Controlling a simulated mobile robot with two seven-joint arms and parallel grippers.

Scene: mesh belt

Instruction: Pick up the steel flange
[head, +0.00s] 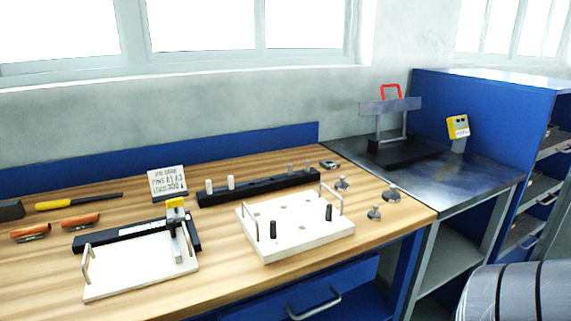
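Several small round steel parts stand near the right end of the wooden bench (405,216). One steel part with a wide round base and a short stub (392,194) is farthest right. A similar one (375,214) sits in front of it, and another (342,184) stands behind, near the white board's handle. A flatter dark steel piece (329,164) lies at the back edge. I cannot tell for sure which of these is the steel flange. Neither of my grippers is in view.
A white board with handles and black pegs (290,245) stands left of the steel parts. A black rail with pegs (262,187) lies behind it. A second white plate (130,275) and orange-handled tools (80,221) are left. A dark metal table (470,182) adjoins right.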

